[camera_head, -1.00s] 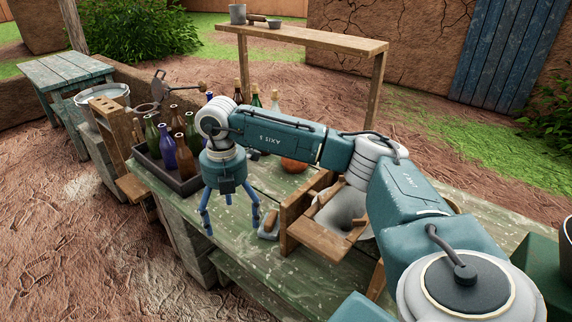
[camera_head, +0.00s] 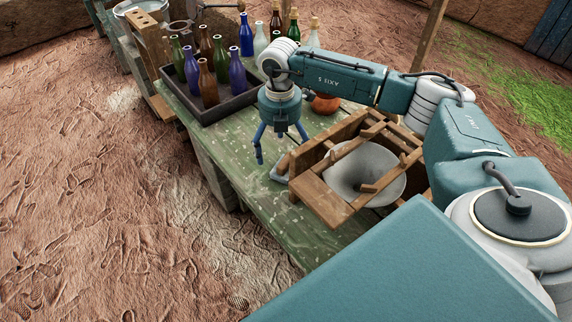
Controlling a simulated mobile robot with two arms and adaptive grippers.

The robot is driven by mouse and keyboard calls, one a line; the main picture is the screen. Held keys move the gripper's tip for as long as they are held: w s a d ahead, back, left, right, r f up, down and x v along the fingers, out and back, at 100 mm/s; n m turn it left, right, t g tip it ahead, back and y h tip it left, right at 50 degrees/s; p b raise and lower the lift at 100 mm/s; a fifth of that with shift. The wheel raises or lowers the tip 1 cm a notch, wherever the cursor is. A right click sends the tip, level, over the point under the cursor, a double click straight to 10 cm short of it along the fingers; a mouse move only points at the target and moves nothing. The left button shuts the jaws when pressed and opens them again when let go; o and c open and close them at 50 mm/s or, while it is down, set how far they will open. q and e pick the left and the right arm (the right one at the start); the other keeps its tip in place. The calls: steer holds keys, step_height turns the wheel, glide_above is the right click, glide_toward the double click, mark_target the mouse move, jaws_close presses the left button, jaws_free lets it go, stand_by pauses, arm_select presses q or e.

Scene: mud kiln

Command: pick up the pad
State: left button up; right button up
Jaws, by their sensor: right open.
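A small grey item (camera_head: 281,171), which looks like the pad, lies on the green worn table (camera_head: 250,190), just left of a wooden frame. In the picture the fingers are just above and behind the pad; the exact height gap is hard to judge. The pad's right side is partly hidden by the wooden frame. My left gripper is not in view.
A wooden frame (camera_head: 325,200) holding a grey-white bowl (camera_head: 385,165) stands close right of the pad. A dark tray (camera_head: 215,112) of several bottles is behind left. An orange-red round object (camera_head: 325,104) sits behind the gripper. The table front is clear.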

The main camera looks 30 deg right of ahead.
mark_target(281, 161)
steer(key=f, duration=0.1)
steer(key=f+p, duration=0.1)
steer(key=f, duration=0.1)
steer(key=shift+s+a+f, duration=0.2)
steer(key=shift+s+f, duration=0.1)
steer(key=shift+s, duration=0.1)
steer(key=shift+f, duration=0.45)
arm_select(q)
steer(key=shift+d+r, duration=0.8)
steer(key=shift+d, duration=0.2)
arm_select(e)
steer(key=shift+w, duration=0.1)
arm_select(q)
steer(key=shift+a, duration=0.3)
arm_select(e)
steer(key=c, duration=1.4)
